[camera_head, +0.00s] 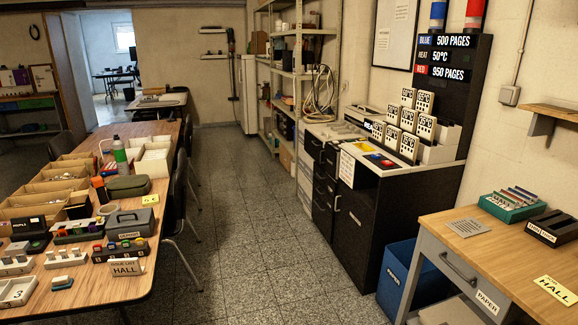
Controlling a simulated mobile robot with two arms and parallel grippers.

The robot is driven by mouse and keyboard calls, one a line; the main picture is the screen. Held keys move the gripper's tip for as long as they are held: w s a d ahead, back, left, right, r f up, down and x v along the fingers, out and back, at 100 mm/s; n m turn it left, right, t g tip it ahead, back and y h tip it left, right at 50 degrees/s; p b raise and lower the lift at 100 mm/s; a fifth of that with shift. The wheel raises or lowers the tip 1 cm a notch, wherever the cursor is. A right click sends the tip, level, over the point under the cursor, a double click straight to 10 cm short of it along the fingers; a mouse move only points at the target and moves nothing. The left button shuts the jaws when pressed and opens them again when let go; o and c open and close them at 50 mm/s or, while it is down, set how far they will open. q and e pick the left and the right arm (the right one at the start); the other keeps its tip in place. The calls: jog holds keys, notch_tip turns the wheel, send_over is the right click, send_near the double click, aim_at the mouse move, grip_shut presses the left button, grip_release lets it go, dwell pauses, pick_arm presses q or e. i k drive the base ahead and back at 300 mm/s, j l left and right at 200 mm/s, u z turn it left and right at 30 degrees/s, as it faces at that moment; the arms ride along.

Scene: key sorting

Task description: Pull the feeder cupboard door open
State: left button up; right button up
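The feeder cupboard is probably the black cupboard (352,236) under the counter, right of the middle. Its dark front faces the aisle and looks shut, with a small pale upright handle (337,203) near its left edge. No label on it can be read as "feeder". White cards with printed temperatures (408,120) stand on top, in front of a black sign board (452,70) with page counts and 50°C. Neither of my grippers shows in the head view.
A tiled aisle (250,230) runs clear up to the cupboard. A blue paper bin (398,280) stands just right of it, and a wooden desk (470,250) is nearer right. A long table (85,285) with trays and chairs lines the left.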

aim_at(354, 225)
jog(key=i, duration=1.05)
jog(key=i+j+z, duration=0.15)
jog(key=i, duration=0.95)
